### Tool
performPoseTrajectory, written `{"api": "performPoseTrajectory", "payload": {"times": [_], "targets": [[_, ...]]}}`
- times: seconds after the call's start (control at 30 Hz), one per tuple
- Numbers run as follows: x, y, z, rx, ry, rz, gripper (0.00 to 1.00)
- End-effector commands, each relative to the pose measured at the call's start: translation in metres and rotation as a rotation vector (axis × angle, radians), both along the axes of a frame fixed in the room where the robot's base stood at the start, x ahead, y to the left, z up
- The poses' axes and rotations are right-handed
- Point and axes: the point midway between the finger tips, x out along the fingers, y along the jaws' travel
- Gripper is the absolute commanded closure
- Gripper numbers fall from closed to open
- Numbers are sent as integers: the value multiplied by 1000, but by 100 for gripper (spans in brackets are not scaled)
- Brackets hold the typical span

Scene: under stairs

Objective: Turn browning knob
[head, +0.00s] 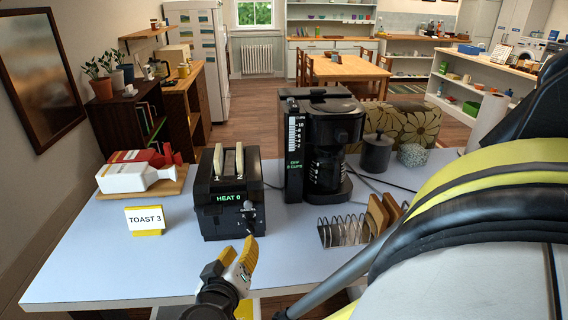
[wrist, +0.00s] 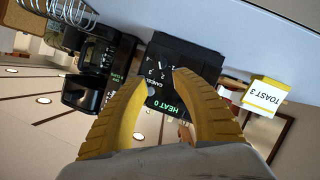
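The black toaster (head: 226,222) stands on the table with two pale bread slices in its top. Its green display reads HEAT 0. The browning knob (head: 249,207) is small and on the toaster's front, at the right side. In the upside-down wrist view, the toaster (wrist: 190,55) shows a numbered dial between my fingers; the exact knob pointer is too small to read. A yellow-based card (head: 145,220) reads TOAST 3. My gripper (head: 248,250), with yellow fingers, is just in front of the toaster; in the wrist view (wrist: 158,84) it is open and empty.
A black coffee maker (head: 322,150) stands right of the toaster. A wire rack (head: 342,232) with brown slices is at the front right. White and red bottles lie on a wooden board (head: 168,190) at left. The table front left (head: 90,270) is clear.

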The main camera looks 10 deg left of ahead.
Motion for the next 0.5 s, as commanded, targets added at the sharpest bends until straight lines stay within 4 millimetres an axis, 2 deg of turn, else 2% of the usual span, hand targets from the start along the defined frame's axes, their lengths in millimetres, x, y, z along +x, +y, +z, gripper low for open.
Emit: {"api": "performPoseTrajectory", "payload": {"times": [0.13, 0.5], "targets": [[15, 0, -7, 5, 0, -4, 68], [82, 2, -31, 4, 1, -4, 68]]}}
